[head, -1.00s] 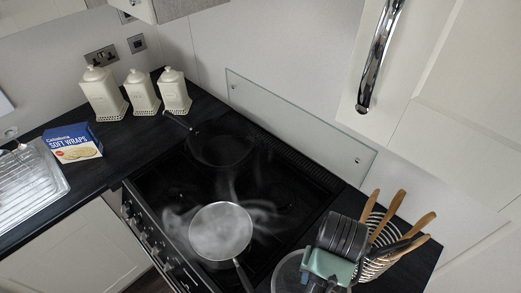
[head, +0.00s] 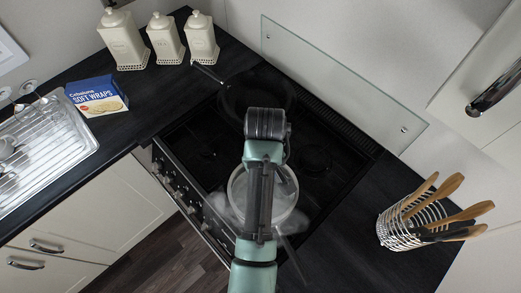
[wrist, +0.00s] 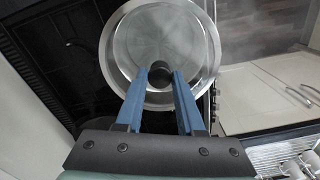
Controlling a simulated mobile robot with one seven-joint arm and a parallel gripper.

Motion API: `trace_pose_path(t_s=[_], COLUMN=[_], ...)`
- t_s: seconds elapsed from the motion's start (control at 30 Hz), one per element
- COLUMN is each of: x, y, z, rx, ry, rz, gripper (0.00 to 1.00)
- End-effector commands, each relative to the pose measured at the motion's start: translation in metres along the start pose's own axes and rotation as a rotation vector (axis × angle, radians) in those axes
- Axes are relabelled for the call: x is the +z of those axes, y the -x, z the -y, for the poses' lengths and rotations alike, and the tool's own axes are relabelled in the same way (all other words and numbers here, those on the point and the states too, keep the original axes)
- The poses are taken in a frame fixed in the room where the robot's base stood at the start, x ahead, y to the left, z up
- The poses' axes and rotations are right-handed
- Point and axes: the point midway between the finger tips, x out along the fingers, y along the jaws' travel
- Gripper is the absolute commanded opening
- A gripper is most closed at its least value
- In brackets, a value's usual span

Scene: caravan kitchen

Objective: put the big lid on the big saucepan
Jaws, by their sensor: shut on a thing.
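The big lid (wrist: 192,52) is a clear glass disc with a steel rim and a dark knob (wrist: 160,70). My gripper (wrist: 160,76) is shut on this knob in the wrist view. In the head view, the lid (head: 236,186) is over the big saucepan, mostly behind my arm. The saucepan's dark handle (head: 292,260) points toward the lower right. The pan stands on the front of the black hob, with steam around it. The rims look roughly lined up. I cannot tell whether the lid touches the pan.
A dark frying pan (head: 240,92) sits at the back of the hob (head: 335,180). A wire utensil holder (head: 398,230) stands on the right counter. White canisters (head: 165,40), a blue wraps box (head: 97,97) and a steel drainer (head: 55,150) are at left.

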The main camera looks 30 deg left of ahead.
Motion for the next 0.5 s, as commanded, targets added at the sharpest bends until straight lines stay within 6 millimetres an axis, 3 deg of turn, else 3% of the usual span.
trace_pose_path(t_s=[0.4,0.5], x=[0.000,0.000], y=[-0.046,-0.050], z=[0.000,-0.001], rx=[0.001,0.003], ry=[-0.001,-0.001], rz=[0.001,-0.002], gripper=[0.00,0.00])
